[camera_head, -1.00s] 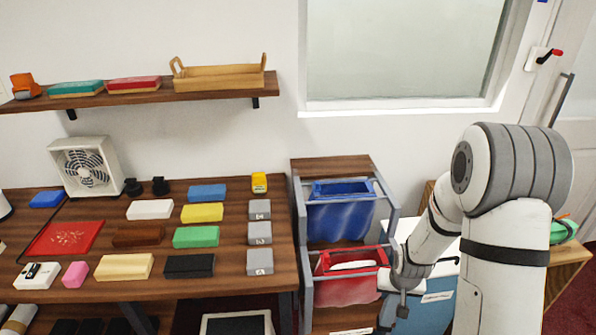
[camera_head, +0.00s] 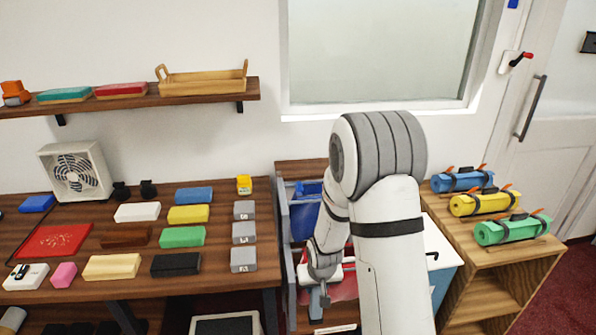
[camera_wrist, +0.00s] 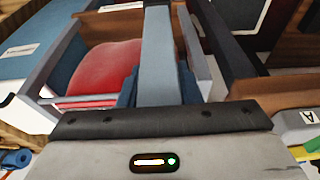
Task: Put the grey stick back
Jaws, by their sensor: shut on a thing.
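My gripper (camera_head: 319,299) is low beside the cart with the bins, in the head view. It is shut on a long grey stick (camera_wrist: 160,55), which points away from my palm in the wrist view, between small bluish fingers. In the head view the stick is hard to make out near the gripper. Three grey blocks with labels stand in a column at the table's right edge: back (camera_head: 244,210), middle (camera_head: 243,233) and front (camera_head: 243,260).
A blue bin (camera_head: 303,218) and a red bin (camera_head: 342,290) hang in the cart, partly behind my arm. The wooden table (camera_head: 215,275) carries several coloured blocks and a fan (camera_head: 74,171). Rolled mats, such as the green one (camera_head: 512,229), lie on a stand at right.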

